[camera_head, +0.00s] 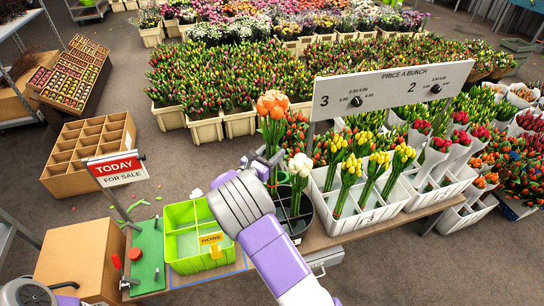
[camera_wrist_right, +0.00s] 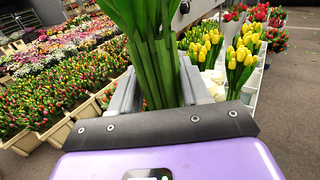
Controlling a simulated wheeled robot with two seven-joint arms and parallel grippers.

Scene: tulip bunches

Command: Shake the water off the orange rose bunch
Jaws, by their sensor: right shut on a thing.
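The orange rose bunch (camera_head: 273,104) is upright, its orange heads above the black bucket (camera_head: 306,226) at the table's middle. My right gripper (camera_head: 268,163) is shut on its green stems. In the right wrist view, the stems (camera_wrist_right: 157,70) stand between the two grey fingers, and the flower heads are out of the frame. My forearm hides part of the bucket, and I cannot tell whether the stem ends are clear of it. No water drops can be made out. Of my left arm only a link shows at the lower left; its gripper is out of view.
White flowers (camera_head: 300,165) stand in the bucket. A white crate (camera_head: 345,222) of yellow tulips is close on the right, under the price sign (camera_head: 390,87). A green divided crate (camera_head: 185,262) and a green board (camera_head: 148,255) are left.

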